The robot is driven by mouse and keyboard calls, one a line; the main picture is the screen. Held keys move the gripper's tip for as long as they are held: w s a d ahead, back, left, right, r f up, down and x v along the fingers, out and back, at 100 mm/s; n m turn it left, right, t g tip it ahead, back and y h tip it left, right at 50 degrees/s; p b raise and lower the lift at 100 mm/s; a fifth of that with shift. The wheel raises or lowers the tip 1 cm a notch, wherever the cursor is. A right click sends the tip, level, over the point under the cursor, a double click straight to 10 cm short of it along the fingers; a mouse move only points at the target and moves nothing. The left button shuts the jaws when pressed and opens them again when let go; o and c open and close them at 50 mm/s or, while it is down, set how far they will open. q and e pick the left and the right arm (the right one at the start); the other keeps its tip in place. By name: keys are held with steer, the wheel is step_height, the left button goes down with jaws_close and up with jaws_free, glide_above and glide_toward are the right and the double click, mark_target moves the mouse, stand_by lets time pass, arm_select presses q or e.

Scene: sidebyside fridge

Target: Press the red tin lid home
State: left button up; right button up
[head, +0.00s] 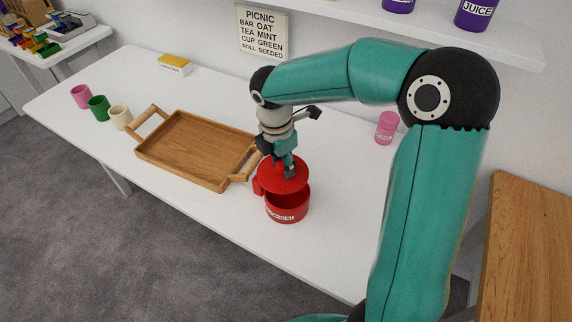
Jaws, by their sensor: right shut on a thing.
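The red tin (287,213) stands on the white table, with a pale label on its front. Its dark inside shows below the front edge of the red lid (272,179). The round lid is above the tin and covers the back of its opening, with a gap at the front. My right gripper (289,171) comes down from above and is shut on the lid near its middle; its fingers hide the exact grip. Whether the lid touches the tin's back rim cannot be told. My left gripper is out of view.
A wooden tray (190,146) lies left of the tin, its right handle close by. Pink (81,96), green (98,108) and cream (120,117) cups stand at the left. A pink tumbler (386,127) and a yellow box (174,65) are farther back. The table's front is clear.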

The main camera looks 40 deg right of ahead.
steer(key=shift+s+d+r+n, duration=0.25)
steer(key=shift+s+d+n, duration=0.15)
steer(key=shift+n, duration=0.2)
steer(key=shift+w+f+b, duration=0.15)
steer(key=shift+f+b, duration=1.9)
steer(key=shift+f, duration=0.85)
steer(key=shift+f, duration=1.05)
steer(key=o, duration=1)
steer(key=shift+r, duration=0.1)
